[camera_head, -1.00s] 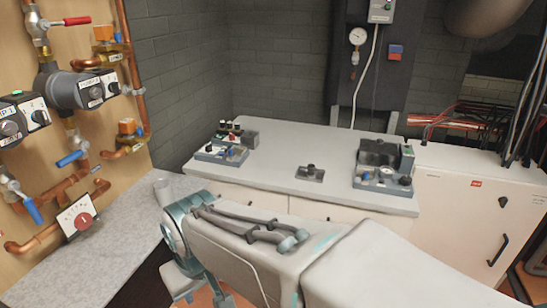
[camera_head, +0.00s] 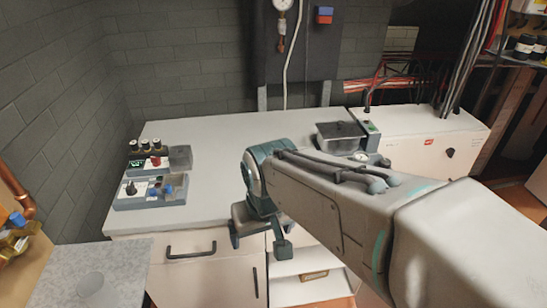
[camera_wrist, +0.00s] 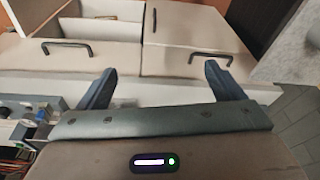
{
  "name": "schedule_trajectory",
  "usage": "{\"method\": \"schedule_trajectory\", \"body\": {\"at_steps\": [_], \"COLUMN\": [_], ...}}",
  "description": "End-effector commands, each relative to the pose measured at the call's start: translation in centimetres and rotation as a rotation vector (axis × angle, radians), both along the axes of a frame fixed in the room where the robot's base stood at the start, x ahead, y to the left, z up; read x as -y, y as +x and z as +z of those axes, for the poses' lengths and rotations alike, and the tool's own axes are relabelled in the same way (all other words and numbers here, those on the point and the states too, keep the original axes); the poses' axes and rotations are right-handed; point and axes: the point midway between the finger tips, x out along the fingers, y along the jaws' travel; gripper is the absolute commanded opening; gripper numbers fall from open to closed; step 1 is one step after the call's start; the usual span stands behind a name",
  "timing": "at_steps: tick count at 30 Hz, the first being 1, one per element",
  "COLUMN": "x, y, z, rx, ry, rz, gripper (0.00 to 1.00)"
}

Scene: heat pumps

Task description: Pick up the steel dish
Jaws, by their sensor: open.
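I cannot make out a steel dish for certain in either view. A small grey, cup-shaped vessel (camera_head: 95,290) stands on the speckled grey worktop at the lower left of the head view; its material is unclear. My gripper (camera_head: 260,238) is open and empty, in front of the white cabinet's front edge, to the right of that vessel and apart from it. In the wrist view my gripper (camera_wrist: 160,88) shows two spread dark fingers with cabinet fronts beyond them. My arm hides part of the white counter.
The white counter (camera_head: 225,130) carries instrument boxes (camera_head: 155,185) at the left and a dark-lidded box (camera_head: 340,135) at the right. An open drawer (camera_wrist: 95,28) shows in the wrist view. Its middle left is bare. The speckled worktop (camera_head: 125,262) adjoins at lower left.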

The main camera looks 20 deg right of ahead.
Motion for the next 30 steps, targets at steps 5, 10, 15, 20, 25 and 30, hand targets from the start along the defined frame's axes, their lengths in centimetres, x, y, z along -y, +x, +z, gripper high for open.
{"method": "schedule_trajectory", "body": {"at_steps": [5, 10, 15, 20, 25, 30], "x": [0.7, 2.6, 4.4, 5.7, 6.9, 7.4], "y": [3.8, 8.8, 13.6, 18.0, 22.1, 25.2], "z": [1.4, 1.7, 1.0, 0.1, -0.8, -1.3], "rx": [-0.072, -0.149, -0.185, -0.159, -0.053, 0.089], "ry": [0.051, 0.062, 0.009, -0.084, -0.202, -0.288], "rz": [-0.212, -0.545, -0.875, -1.171, -1.456, -1.651], "gripper": [0.94, 0.94, 0.94, 0.94, 0.94, 0.94]}}
